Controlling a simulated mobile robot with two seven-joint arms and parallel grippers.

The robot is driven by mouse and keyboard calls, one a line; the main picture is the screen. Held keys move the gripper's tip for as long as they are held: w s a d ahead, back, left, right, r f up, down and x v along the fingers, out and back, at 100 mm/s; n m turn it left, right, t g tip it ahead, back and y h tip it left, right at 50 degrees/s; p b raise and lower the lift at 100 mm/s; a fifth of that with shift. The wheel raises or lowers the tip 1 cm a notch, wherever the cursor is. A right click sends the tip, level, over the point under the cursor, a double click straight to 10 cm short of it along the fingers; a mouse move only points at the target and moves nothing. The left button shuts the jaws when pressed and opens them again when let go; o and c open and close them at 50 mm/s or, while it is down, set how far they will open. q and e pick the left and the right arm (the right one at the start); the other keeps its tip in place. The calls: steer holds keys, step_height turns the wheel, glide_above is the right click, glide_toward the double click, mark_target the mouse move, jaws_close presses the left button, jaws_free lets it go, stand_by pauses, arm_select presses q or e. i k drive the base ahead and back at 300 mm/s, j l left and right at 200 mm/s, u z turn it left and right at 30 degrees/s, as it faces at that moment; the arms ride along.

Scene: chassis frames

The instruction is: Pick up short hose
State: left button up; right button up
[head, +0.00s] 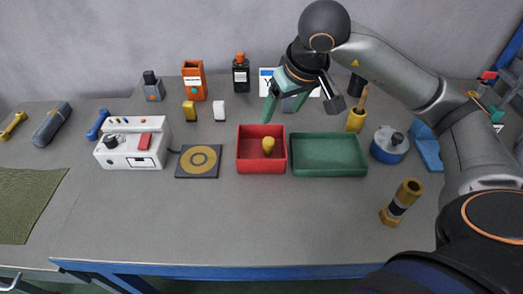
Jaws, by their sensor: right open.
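I cannot tell for certain which thing is the short hose. A short blue rounded piece (97,124) lies at the left, beside the white control box (133,149). A brass-coloured cylinder with a dark band (402,201) lies tilted at the front right. My right gripper (285,107) is open, with teal fingers pointing down. It hangs over the back middle of the table, above and behind the red tray, and seems to hold nothing. It is well away from both the blue piece and the brass cylinder. My left gripper does not show.
The red tray (241,164) holds a small yellow piece (268,145). A green tray (330,172) stands right of it. Bottles and boxes line the back. The front middle of the table (220,225) is clear.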

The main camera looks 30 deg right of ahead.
mark_target(401, 203)
steer(key=k, duration=1)
